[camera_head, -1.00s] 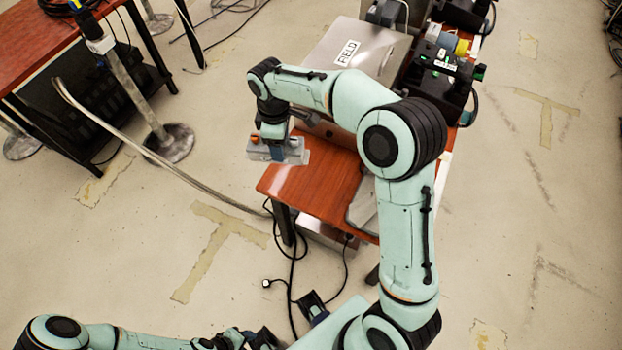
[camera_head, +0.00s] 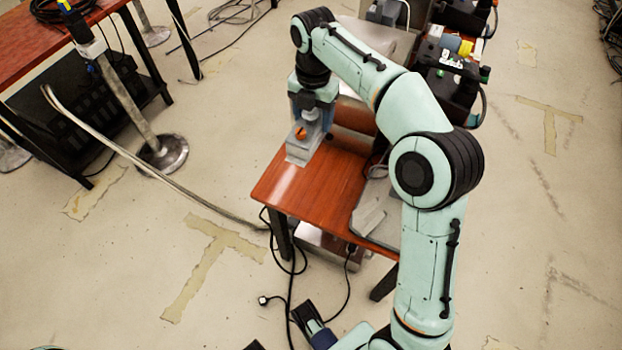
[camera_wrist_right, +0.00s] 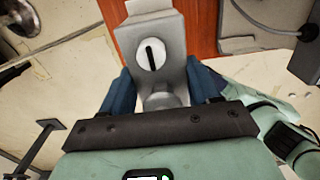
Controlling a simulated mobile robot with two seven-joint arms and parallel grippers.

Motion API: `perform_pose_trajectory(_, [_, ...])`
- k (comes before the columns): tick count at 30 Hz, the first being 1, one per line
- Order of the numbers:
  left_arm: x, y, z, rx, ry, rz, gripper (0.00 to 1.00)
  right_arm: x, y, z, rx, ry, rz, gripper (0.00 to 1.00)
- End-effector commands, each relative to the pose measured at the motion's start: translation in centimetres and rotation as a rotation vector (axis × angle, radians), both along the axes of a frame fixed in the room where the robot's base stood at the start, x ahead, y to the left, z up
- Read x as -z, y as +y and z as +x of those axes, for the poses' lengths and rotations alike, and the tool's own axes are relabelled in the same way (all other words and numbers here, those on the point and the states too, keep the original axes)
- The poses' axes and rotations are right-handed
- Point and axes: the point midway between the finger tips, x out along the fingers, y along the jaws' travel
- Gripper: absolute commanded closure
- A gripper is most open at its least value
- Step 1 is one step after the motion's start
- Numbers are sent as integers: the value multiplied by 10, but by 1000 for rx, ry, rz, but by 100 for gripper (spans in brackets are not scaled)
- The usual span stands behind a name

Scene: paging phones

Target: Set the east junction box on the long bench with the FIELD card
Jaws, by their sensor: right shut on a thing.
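The junction box (camera_head: 303,148) is a grey block with an orange knob in the head view. In the right wrist view the grey box (camera_wrist_right: 174,25) shows a round white dial with a dark slot. My right gripper (camera_head: 312,108) points down, its blue fingers (camera_wrist_right: 160,92) shut on the box. The box is over the left edge of the long bench (camera_head: 297,192), which has a red-brown top; I cannot tell whether it touches. The FIELD card is hidden behind my right arm.
Black devices (camera_head: 445,75) stand at the bench's far end. A grey flat object (camera_head: 372,215) lies on its near right part. The near left bench top is bare. A metal post (camera_head: 140,115) with a cable and another red-brown table (camera_head: 40,45) stand at left. Cables lie on the floor.

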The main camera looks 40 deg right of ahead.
Motion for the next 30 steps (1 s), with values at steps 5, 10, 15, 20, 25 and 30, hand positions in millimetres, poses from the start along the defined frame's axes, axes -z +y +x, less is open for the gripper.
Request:
perform_pose_trajectory(5, [13,0,5,-4,-16,3,57,41,0,-1,-5,6,0,95])
perform_pose_trajectory(10, [25,0,10,-8,-34,6,57,87,0,-1,-2,5,1,95])
perform_pose_trajectory(15, [39,8,27,-27,-80,27,57,129,0,0,-3,5,1,95])
perform_pose_trajectory(20, [46,13,37,-37,-108,40,57,150,0,0,-2,3,1,95])
perform_pose_trajectory(25, [48,14,41,-41,-117,45,57,159,0,0,-2,1,0,95])
perform_pose_trajectory(30, [57,19,50,-52,-143,57,57,184,0,0,-2,4,0,95])
